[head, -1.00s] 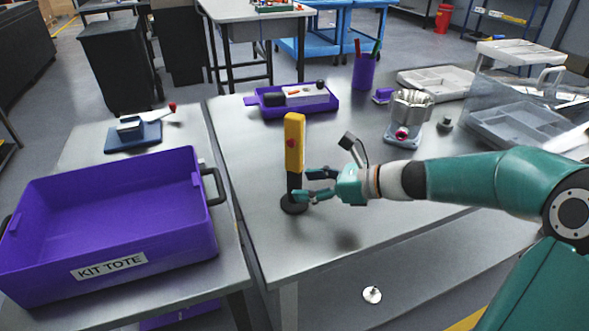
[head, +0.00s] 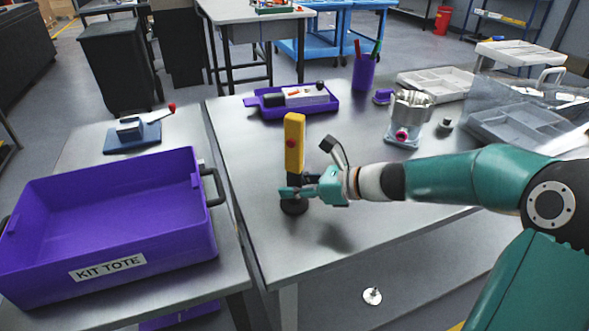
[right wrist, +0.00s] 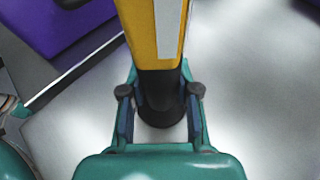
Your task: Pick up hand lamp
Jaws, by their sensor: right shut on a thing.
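The hand lamp (head: 294,142) stands upright on the grey table, with a yellow upper body, a red button, a black lower part and a round black base. My right gripper (head: 293,191) is shut on its black lower part, just above the base. In the right wrist view the lamp (right wrist: 153,30) rises between the two fingers of the gripper (right wrist: 160,95), one on each side of the black section. The base still appears to rest on the table.
A purple kit tote (head: 110,215) stands on the left table, across a narrow gap. A purple tray (head: 268,111) with small items lies behind the lamp. A metal housing (head: 408,115), a purple pen cup (head: 364,72) and clear bins (head: 520,125) stand to the right.

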